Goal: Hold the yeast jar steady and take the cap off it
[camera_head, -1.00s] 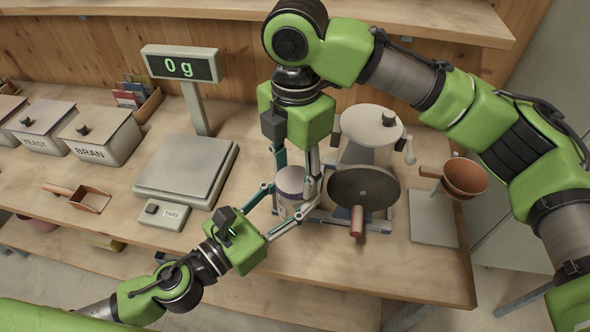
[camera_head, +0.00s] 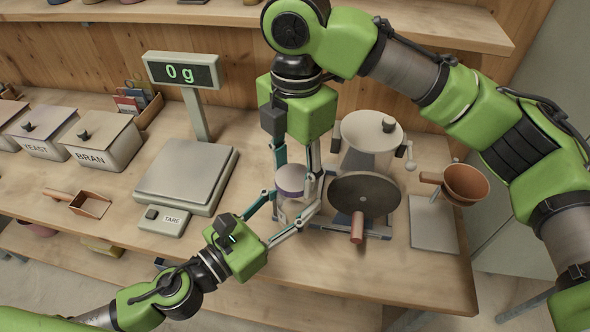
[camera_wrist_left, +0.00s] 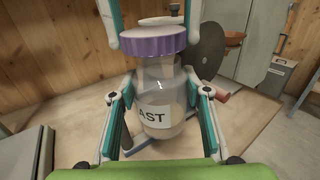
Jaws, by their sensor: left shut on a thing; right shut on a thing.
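The yeast jar (camera_wrist_left: 160,112) is clear glass with a white label reading "AST" in the left wrist view. It stands upright on the table, and its lower part is mostly covered in the head view. My left gripper (camera_wrist_left: 158,92) is shut on the jar's upper body, one finger on each side. The purple cap (camera_wrist_left: 153,43) has a pale top and also shows in the head view (camera_head: 291,178). My right gripper (camera_head: 296,176) comes from above and is shut on the cap.
A grinder (camera_head: 364,200) with a dark disc and a pale lidded drum stands close right of the jar. A scale (camera_head: 187,172) reading 0 g is to the left. Bins marked YEAST (camera_head: 43,134) and BRAN (camera_head: 102,141) stand further left.

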